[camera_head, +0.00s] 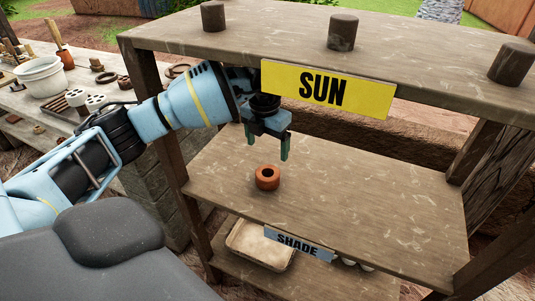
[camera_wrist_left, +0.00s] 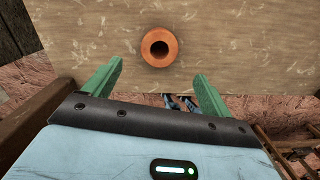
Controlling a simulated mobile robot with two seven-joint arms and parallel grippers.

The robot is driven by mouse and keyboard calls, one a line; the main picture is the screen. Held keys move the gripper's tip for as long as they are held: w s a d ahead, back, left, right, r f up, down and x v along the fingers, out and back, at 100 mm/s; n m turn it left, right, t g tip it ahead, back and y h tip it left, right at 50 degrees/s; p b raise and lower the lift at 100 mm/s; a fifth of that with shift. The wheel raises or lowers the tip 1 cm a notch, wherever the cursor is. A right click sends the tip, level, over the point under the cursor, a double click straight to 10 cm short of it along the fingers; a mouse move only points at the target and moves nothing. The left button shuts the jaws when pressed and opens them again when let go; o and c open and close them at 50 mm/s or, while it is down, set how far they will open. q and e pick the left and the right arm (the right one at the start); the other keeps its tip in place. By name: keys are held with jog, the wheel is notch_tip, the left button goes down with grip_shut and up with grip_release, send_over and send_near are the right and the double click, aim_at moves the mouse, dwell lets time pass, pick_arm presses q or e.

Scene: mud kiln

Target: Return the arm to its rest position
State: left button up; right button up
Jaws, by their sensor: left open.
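My left arm reaches in from the left in the head view. Its gripper (camera_head: 268,146) is open and empty, with green fingers pointing down, above the middle shelf and just below the top board. My right gripper is in neither view.
The shelf's top board (camera_head: 230,35) carries several dark cylinders and a yellow SUN sign (camera_head: 326,89) close to my gripper. A SHADE sign (camera_head: 298,243) and a pale tray (camera_head: 250,243) are lower. A stone bench (camera_head: 20,103) with pots stands left. The middle shelf's right side is clear.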

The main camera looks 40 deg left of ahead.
pick_arm(q)
jog(key=shift+r, duration=0.4)
